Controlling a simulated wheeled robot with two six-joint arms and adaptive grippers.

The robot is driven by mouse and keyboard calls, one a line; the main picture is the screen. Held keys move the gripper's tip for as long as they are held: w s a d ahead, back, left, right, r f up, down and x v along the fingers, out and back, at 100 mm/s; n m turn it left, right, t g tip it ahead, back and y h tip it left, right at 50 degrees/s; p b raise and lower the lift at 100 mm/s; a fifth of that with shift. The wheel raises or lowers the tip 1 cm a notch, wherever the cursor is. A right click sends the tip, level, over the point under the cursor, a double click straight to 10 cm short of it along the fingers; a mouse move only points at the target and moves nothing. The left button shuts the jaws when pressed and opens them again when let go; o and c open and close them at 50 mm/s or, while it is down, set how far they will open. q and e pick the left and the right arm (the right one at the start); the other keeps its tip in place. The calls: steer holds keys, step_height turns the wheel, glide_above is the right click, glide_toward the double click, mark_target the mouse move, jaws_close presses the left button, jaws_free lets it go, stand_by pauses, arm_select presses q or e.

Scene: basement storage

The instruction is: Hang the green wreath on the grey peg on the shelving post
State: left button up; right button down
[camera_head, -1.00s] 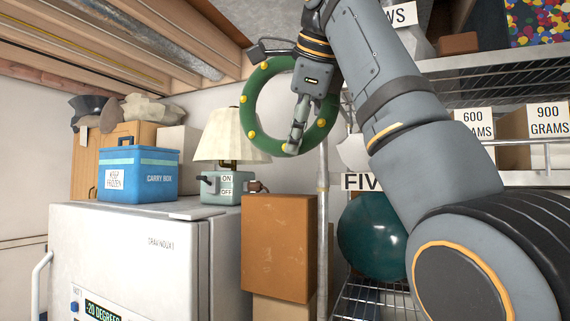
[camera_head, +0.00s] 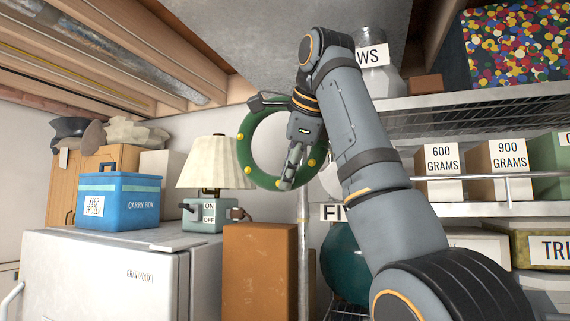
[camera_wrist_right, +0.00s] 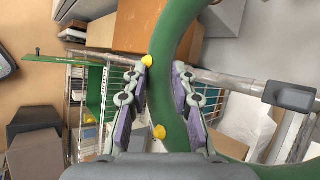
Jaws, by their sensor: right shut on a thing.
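The green wreath (camera_head: 245,151) is a ring with yellow balls, held up in front of the shelving. In the right wrist view the two fingers (camera_wrist_right: 164,70) lie on either side of the wreath's green tube (camera_wrist_right: 166,52). The metal shelving post (camera_head: 304,222) stands behind and below the wreath; it crosses the right wrist view (camera_wrist_right: 230,80). A dark grey block (camera_wrist_right: 290,96) there may be the peg; I cannot be sure. I cannot make out the peg in the head view. My left gripper is out of view.
Wire shelves (camera_head: 465,115) with labelled boxes (camera_head: 497,170) and a dark teal ball (camera_head: 345,268) are at right. A lamp (camera_head: 215,165), blue carry box (camera_head: 121,205), white freezer (camera_head: 105,275) and orange-brown box (camera_head: 258,270) are at left.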

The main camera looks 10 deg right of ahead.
steer(key=shift+w+d+p, duration=0.35)
steer(key=shift+w, duration=0.3)
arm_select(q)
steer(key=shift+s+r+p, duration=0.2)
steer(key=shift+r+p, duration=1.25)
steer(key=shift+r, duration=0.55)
arm_select(e)
steer(key=shift+w+d+f, duration=0.35)
steer(key=shift+w+d, duration=0.15)
steer(key=shift+w, duration=0.25)
steer(key=shift+w+d+f, duration=0.4)
steer(key=shift+w+d, duration=0.1)
steer(key=shift+w, duration=0.2)
steer(key=shift+w+d+f, duration=0.35)
steer(key=shift+w+d, duration=0.15)
steer(key=shift+w, duration=0.25)
steer(key=c, duration=1)
jaws_free()
